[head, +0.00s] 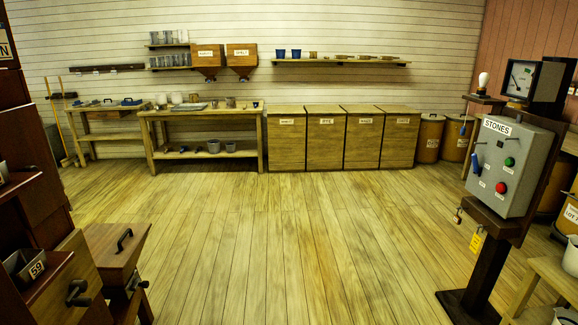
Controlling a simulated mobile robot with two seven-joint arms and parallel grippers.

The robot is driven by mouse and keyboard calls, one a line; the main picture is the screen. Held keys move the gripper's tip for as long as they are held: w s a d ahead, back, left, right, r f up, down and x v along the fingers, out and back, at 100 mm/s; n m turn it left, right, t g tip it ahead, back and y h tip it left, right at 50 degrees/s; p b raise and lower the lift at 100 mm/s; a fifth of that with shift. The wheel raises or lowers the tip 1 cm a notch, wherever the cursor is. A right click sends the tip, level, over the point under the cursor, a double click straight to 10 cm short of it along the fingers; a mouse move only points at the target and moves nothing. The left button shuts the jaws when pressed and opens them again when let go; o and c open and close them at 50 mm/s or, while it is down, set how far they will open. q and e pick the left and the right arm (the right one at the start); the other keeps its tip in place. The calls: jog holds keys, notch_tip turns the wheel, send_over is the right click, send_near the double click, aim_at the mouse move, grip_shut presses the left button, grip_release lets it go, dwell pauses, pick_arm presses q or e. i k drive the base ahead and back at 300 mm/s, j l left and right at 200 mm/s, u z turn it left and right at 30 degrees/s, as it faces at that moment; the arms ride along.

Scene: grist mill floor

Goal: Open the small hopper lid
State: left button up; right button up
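A small wooden hopper (112,268) stands at the lower left, narrowing toward its base. Its flat brown lid (113,241) with a black bar handle (124,239) lies shut on top. I take this to be the small hopper; no label on it is readable. Neither of my grippers shows in the head view.
A dark wooden machine with a crank (77,293) and a metal tin marked 59 (26,266) stands left of the hopper. A STONES control box (509,165) stands on a post at right. Benches (205,113) and bins (325,137) line the back wall. The middle floor is clear.

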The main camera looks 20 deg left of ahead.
aim_at(111, 247)
jog(key=i+j+u, duration=0.1)
jog(key=u, duration=0.35)
jog(key=i+u, duration=0.25)
jog(key=u, duration=0.15)
jog(key=i+u, duration=0.2)
jog(key=u, duration=0.25)
jog(key=i+l+u, duration=0.15)
jog(key=u, duration=0.25)
jog(key=i+l+u, duration=0.1)
jog(key=i+u, duration=0.3)
jog(key=i+l+u, duration=0.15)
jog(key=u, duration=0.3)
jog(key=i+l+u, duration=0.2)
jog(key=l+u, duration=0.2)
jog(key=i+l+u, duration=0.2)
jog(key=u, duration=0.25)
jog(key=l, duration=0.1)
